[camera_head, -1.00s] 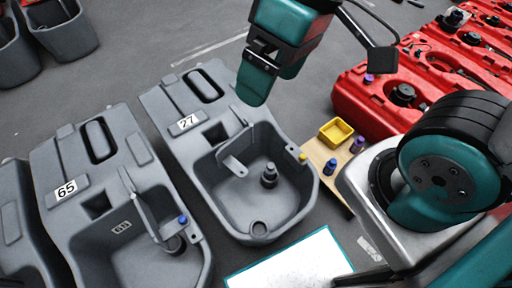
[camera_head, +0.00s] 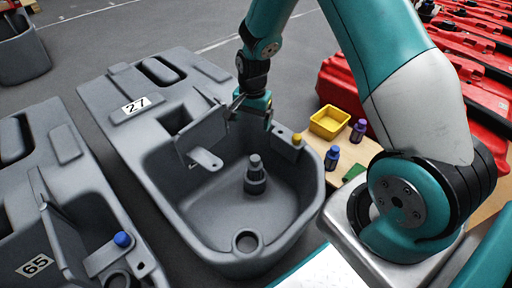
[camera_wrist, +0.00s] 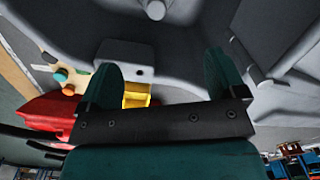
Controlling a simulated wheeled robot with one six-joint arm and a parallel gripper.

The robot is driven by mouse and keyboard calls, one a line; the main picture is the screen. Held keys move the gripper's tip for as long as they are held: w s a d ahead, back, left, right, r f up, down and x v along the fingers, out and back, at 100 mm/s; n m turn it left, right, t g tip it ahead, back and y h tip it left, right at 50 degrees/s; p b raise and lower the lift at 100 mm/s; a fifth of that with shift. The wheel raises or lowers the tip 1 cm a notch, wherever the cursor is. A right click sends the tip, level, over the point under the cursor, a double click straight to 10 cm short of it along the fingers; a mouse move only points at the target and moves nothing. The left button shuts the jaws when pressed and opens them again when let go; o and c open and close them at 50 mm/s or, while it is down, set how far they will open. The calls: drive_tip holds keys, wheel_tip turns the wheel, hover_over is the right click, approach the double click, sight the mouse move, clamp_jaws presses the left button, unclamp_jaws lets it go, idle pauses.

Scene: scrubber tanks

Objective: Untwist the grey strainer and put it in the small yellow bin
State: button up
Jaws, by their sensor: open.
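The grey strainer (camera_head: 255,177) stands upright on the floor of the grey tank numbered 27 (camera_head: 218,258). Its top shows at the upper edge of the wrist view (camera_wrist: 155,9). My gripper (camera_head: 254,108) is above the tank's far right rim, higher than the strainer and apart from it. In the wrist view my gripper's two teal fingers (camera_wrist: 163,75) are spread, with nothing between them. The small yellow bin (camera_head: 330,123) sits on a wooden board to the right of the tank and looks empty.
Blue (camera_head: 332,158) and purple (camera_head: 358,131) bottles stand by the bin. A hinged grey lid (camera_head: 203,135) rises from the tank's left side. Tank 65 (camera_head: 60,205) is at left; red tanks (camera_head: 345,85) are behind.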

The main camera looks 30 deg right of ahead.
drive_tip(key=m+b, duration=0.1)
hover_over(255, 163)
drive_tip(key=w+d, duration=0.2)
wheel_tip(255, 163, down, 5)
drive_tip(key=f+b, duration=0.2)
drive_tip(key=f, duration=0.3)
drive_tip(key=f+b, duration=0.3)
drive_tip(key=f, duration=0.3)
drive_tip(key=f+b, duration=0.2)
drive_tip(key=f, duration=0.3)
drive_tip(key=shift+s+a+f+b, duration=0.15)
drive_tip(key=shift+a+f+b, duration=0.15)
drive_tip(key=shift+f, duration=0.1)
drive_tip(key=c, duration=1.1)
drive_tip(key=shift+r, duration=0.1)
drive_tip(key=shift+o, duration=0.2)
drive_tip(key=shift+n+p, duration=0.7)
drive_tip(key=shift+n, duration=0.8)
drive_tip(key=shift+n+p, duration=0.45)
drive_tip(key=shift+n, duration=1.05)
